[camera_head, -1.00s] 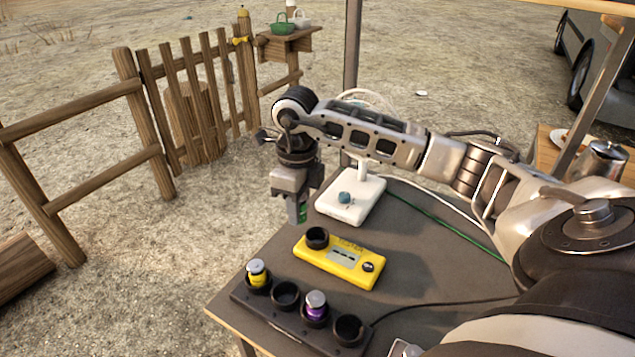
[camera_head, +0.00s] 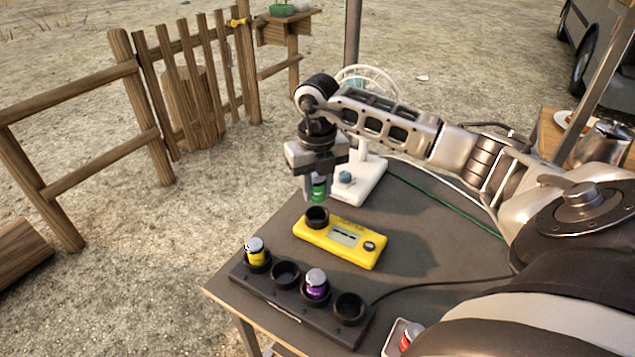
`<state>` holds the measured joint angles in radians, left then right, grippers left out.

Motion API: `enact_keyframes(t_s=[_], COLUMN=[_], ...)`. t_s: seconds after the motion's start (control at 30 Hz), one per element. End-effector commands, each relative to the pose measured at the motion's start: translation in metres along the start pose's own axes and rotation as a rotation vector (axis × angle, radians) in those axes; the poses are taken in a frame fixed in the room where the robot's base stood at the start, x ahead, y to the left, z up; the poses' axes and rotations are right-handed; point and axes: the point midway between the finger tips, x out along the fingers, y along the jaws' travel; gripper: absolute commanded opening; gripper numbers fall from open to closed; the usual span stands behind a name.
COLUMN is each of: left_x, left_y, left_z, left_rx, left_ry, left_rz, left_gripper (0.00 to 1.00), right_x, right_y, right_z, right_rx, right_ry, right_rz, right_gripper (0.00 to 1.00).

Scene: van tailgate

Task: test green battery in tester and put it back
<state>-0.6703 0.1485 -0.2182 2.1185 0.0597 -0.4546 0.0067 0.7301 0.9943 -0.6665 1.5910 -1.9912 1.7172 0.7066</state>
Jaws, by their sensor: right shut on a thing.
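My right gripper (camera_head: 316,194) points down and is shut on the green battery (camera_head: 319,188). It holds the battery upright above the tester's socket, with a small gap below as far as I can see. The yellow tester (camera_head: 343,243) lies on the dark table, with a black round socket (camera_head: 317,216) at its left end, a small display and a dark knob. The black charger rack (camera_head: 284,303) sits in front. It holds a yellow battery (camera_head: 256,252) and a purple battery (camera_head: 316,283). Its second cup (camera_head: 285,273) and right-end cup (camera_head: 349,307) are empty. My left gripper is not in view.
A white fan (camera_head: 359,181) with a blue knob stands behind the tester. A small tray (camera_head: 391,344) with a red item is at the table's front edge. A black cable runs right from the rack. The tabletop (camera_head: 440,249) right of the tester is clear.

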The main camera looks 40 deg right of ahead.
Motion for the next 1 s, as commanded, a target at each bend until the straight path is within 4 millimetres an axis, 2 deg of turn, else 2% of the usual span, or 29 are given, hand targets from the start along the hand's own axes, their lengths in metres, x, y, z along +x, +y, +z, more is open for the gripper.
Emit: enact_keyframes(t_s=[0.03,0.5,1.0], left_x=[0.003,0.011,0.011], left_y=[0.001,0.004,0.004], left_z=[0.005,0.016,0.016], left_rx=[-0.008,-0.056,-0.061], left_ry=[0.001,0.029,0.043], left_rz=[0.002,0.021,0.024], left_gripper=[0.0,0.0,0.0], right_x=[0.009,0.05,0.069], right_y=[0.0,0.0,0.001], right_z=[0.0,0.0,-0.002], right_rx=[0.0,0.0,0.0], right_ry=[0.0,0.0,0.007], right_rz=[0.001,-0.001,-0.002], right_gripper=[0.04,0.04,0.04])
